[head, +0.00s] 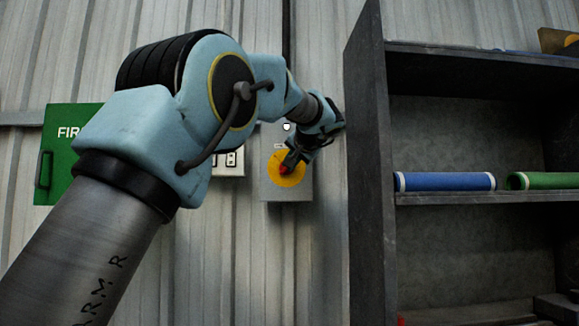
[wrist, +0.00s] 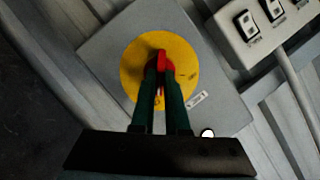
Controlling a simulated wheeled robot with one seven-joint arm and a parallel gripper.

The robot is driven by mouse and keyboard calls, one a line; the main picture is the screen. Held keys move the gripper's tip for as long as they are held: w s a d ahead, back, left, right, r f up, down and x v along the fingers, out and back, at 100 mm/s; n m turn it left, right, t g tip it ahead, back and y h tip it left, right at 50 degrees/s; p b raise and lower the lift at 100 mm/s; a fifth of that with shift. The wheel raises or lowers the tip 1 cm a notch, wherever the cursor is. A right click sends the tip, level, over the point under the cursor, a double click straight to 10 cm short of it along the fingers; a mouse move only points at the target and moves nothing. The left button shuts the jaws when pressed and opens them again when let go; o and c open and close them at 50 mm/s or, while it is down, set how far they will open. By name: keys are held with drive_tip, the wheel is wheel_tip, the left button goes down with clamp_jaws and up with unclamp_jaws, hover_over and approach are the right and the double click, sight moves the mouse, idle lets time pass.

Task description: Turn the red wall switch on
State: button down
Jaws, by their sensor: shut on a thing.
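The red wall switch (wrist: 162,62) is a red handle on a round yellow plate (wrist: 130,68), fixed to a grey box (wrist: 100,50) on the wall. In the head view the red handle (head: 284,169) shows in part on the yellow plate (head: 293,179), at the end of my arm. My gripper (wrist: 160,72) is shut on the red handle, with its two dark green fingers on either side of it. In the head view my gripper (head: 290,160) reaches the plate from the upper right. The fingers hide part of the handle.
A white panel of rocker switches (wrist: 240,30) is beside the grey box. A dark shelf unit (head: 368,180) stands close to the right of my gripper, holding a blue roll (head: 445,181) and a green roll (head: 545,181). A green fire box (head: 60,160) is on the wall at left.

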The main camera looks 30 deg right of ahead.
drive_tip(key=shift+m, duration=0.3)
idle(0.4)
drive_tip(key=c, duration=0.9)
unclamp_jaws()
drive_tip(key=b+v, duration=0.2)
drive_tip(key=v, duration=0.9)
drive_tip(key=shift+d+f, duration=0.1)
